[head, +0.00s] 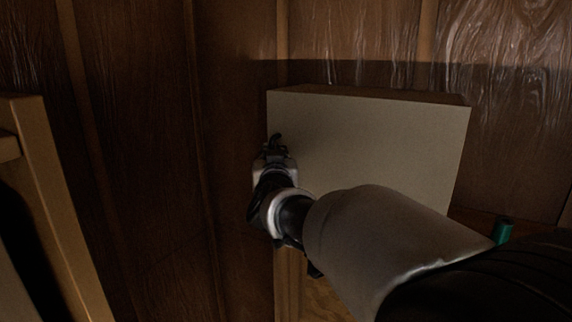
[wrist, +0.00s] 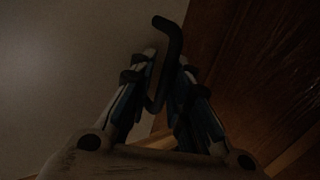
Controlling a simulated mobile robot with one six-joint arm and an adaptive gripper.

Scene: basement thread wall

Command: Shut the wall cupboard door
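The wall cupboard (head: 370,150) is a pale box on the wood-panelled wall, right of the corner. Its flat front door face looks about flush with the box, and no gap shows; its lower left part is hidden by my arm. A dark bent handle (head: 274,140) is at the door's left edge. My gripper (head: 272,152) is at that edge. In the wrist view the black handle (wrist: 173,40) runs between my two fingers (wrist: 167,62), which are drawn in close around it. The pale door face (wrist: 70,70) fills the left of that view.
Brown wood panelling (head: 150,150) covers the walls. A light wooden frame (head: 50,190) stands at the far left. A small green cylinder (head: 503,231) sits below the cupboard at the right. A light wood surface (head: 325,300) lies beneath my arm.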

